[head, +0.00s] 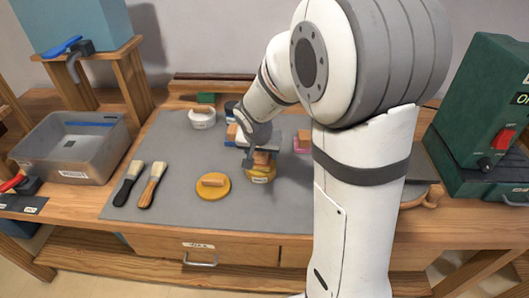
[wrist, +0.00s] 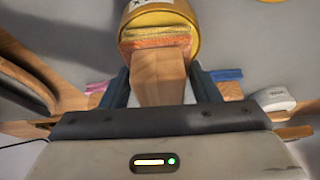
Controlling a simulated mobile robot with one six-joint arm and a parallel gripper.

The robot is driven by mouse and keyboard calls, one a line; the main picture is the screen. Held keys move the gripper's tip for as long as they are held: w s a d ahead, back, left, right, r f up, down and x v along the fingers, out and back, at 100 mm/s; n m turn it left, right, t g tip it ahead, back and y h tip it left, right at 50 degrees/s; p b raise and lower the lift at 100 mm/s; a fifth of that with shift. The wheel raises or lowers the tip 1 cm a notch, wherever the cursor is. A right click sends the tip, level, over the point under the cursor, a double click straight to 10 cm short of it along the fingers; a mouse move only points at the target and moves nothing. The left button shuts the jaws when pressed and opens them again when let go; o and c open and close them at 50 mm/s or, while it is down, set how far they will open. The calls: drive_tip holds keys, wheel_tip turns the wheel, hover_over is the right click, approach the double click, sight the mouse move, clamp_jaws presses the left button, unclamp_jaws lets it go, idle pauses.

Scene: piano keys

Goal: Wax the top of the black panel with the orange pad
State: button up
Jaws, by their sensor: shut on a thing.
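My gripper (head: 260,155) is shut on a wooden block handle, which also shows between the fingers (wrist: 160,85) in the wrist view. The orange pad (wrist: 160,38) is at the far end of this wooden handle (wrist: 160,78). The pad is at the mouth of a round yellow tin (head: 260,174), which also shows in the wrist view (wrist: 161,12). I cannot tell whether it touches what is inside. A dark flat panel (head: 423,172), probably the black panel, lies on the bench at the right. My arm hides much of it.
A round yellow pad with a wooden handle (head: 213,186) lies left of the tin on the grey mat (head: 180,215). Two brushes (head: 140,184) and a grey bin (head: 70,150) are farther left. A green machine (head: 485,110) stands at the right. The front of the mat is clear.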

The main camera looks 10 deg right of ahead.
drive_tip(key=shift+r+p, duration=1.7)
drive_tip(key=shift+r, duration=1.45)
